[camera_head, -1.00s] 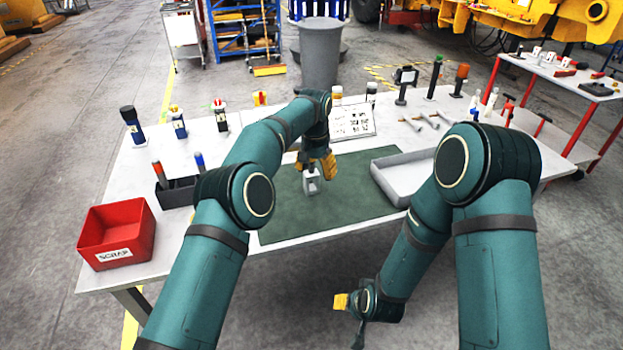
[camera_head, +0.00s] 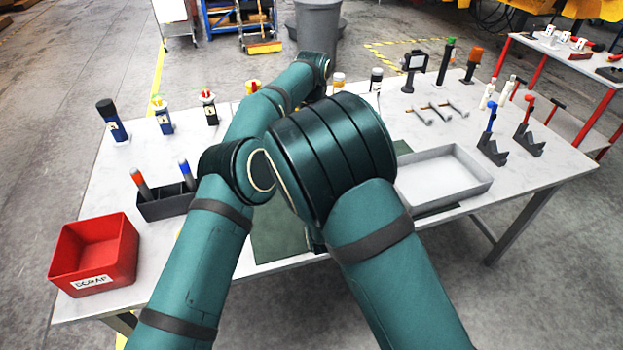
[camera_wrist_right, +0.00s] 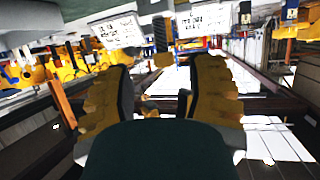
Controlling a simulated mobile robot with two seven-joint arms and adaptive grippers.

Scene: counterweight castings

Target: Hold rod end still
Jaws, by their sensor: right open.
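My right gripper (camera_wrist_right: 157,85) shows in the right wrist view with its two yellow-padded fingers apart and nothing clearly held between them. In the head view the thick right arm crosses the middle of the table and hides its own gripper. The rod end cannot be made out in either current view. Three small grey rod-like parts (camera_head: 438,110) lie on the back right of the table.
A red scrap bin (camera_head: 95,255) stands at the front left. A dark holder (camera_head: 167,203) with two coloured-handled tools is beside it. A shallow grey tray (camera_head: 480,184) sits right of the mat. Bottles and stands line the back edge. My two arms are very close together.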

